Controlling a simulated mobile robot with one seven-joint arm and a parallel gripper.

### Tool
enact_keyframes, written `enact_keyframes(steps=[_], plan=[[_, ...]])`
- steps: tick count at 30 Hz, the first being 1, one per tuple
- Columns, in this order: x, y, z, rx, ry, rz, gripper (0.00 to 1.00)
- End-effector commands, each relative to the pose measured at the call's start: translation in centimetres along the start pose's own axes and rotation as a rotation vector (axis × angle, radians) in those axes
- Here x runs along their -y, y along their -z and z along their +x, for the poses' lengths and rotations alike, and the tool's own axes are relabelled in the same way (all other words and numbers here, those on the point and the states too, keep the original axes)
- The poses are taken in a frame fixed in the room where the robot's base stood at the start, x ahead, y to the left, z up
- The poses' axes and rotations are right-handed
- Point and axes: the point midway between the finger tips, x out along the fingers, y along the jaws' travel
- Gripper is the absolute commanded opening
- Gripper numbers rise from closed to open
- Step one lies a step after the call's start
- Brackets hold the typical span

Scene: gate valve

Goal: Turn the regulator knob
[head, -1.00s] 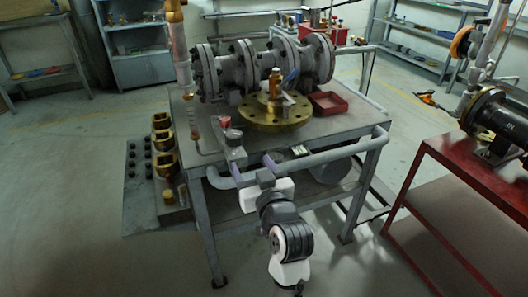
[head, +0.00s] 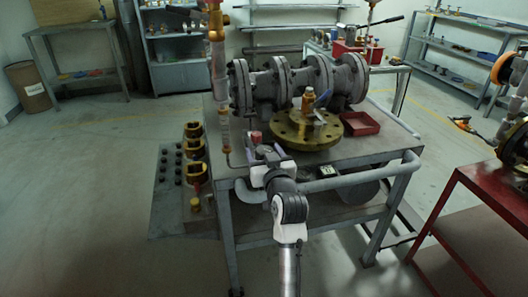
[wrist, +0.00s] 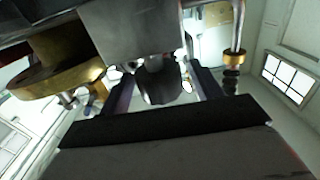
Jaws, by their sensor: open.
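The regulator (head: 256,136) stands at the front left of the workbench, at the foot of a copper-coloured pipe, with a red part on top. My gripper (head: 266,157) is right at its front side, and my wrist partly hides it. In the wrist view, my open gripper (wrist: 162,90) has one finger on each side of a dark rounded part, which looks like the regulator knob (wrist: 160,80). A grey block (wrist: 130,28) is just above it. I cannot tell whether the fingers touch the knob.
A brass flange (head: 290,137) lies on the workbench (head: 350,152) to the right, with a red tray (head: 359,123) beyond it. A grey rail (head: 365,178) runs along the bench front. Large flanged valves (head: 300,85) stand behind. A red table (head: 480,195) is at the right.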

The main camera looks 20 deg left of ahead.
Motion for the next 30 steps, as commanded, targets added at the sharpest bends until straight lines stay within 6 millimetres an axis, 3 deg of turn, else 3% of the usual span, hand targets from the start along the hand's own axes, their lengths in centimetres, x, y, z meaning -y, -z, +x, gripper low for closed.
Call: enact_keyframes(steps=[9,19,30], plan=[[0.01,-0.03,0.24,0.0,0.0,0.0,0.63],[0.0,-0.03,0.22,0.0,0.0,0.0,0.2],[0.14,0.26,0.21,0.002,-0.053,-0.001,0.2]])
